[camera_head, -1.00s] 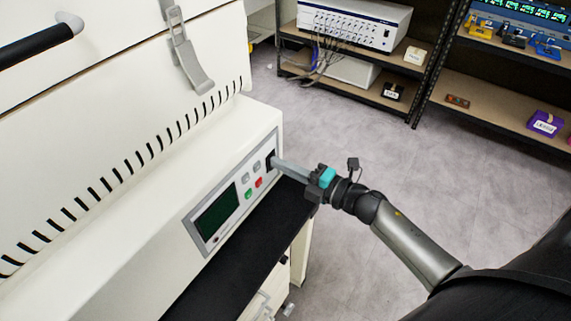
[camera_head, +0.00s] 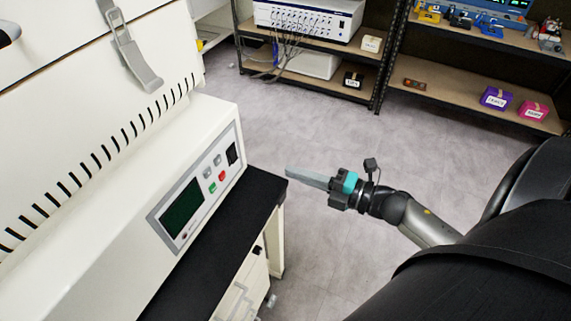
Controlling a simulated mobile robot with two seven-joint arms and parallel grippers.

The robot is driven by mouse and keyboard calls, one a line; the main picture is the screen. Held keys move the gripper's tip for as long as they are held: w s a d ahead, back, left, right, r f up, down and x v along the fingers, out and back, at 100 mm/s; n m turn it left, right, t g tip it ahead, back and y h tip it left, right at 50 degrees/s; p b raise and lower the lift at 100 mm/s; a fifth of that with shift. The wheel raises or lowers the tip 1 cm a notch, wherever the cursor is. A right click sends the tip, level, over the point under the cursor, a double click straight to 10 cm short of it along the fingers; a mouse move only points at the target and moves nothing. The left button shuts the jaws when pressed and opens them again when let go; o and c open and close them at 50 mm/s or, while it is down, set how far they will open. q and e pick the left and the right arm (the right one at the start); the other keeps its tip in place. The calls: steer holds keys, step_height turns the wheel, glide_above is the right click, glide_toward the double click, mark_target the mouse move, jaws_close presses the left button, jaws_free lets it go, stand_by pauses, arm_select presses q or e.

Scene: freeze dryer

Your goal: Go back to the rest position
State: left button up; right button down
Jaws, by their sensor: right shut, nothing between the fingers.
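My right gripper (camera_head: 306,176) is shut and empty, held in the air over the grey floor, just right of the black bench top's corner. It is apart from the freeze dryer (camera_head: 95,215), a large white machine on the left. The dryer's control panel (camera_head: 197,187) faces me, with a dark green screen (camera_head: 184,210), small grey, green and red buttons, and a black switch (camera_head: 232,153) at its upper right end.
The black bench top (camera_head: 222,240) juts out below the panel. Shelves at the back hold a white instrument (camera_head: 308,18) with cables, a purple box (camera_head: 495,98) and a pink box (camera_head: 533,111). The grey floor (camera_head: 330,130) between is clear.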

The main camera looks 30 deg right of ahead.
arm_select(q)
steer(key=shift+s, duration=0.55)
arm_select(e)
steer(key=shift+s, duration=0.15)
steer(key=s+d+f+m+g+h, duration=0.1)
steer(key=s+f+m+g+h, duration=0.3)
steer(key=f, duration=0.6)
steer(key=s+d+f+m+t+h+b, duration=0.1)
steer(key=s+f+m+h, duration=0.15)
steer(key=f+m, duration=0.55)
steer(key=s+d+f+m+g+h, duration=0.1)
steer(key=s+f+m+g+h, duration=0.15)
steer(key=f, duration=0.85)
arm_select(q)
step_height(320, 180, down, 2)
steer(key=shift+f+b, duration=0.1)
steer(key=shift+b, duration=0.5)
arm_select(e)
steer(key=s+a+f+m+g, duration=0.3)
steer(key=s+f, duration=0.4)
steer(key=s, duration=0.4)
steer(key=s+a+f+m+g, duration=0.4)
steer(key=s+a+f, duration=0.3)
steer(key=s, duration=0.5)
steer(key=shift+a+f+g, duration=0.25)
steer(key=shift+g, duration=0.5)
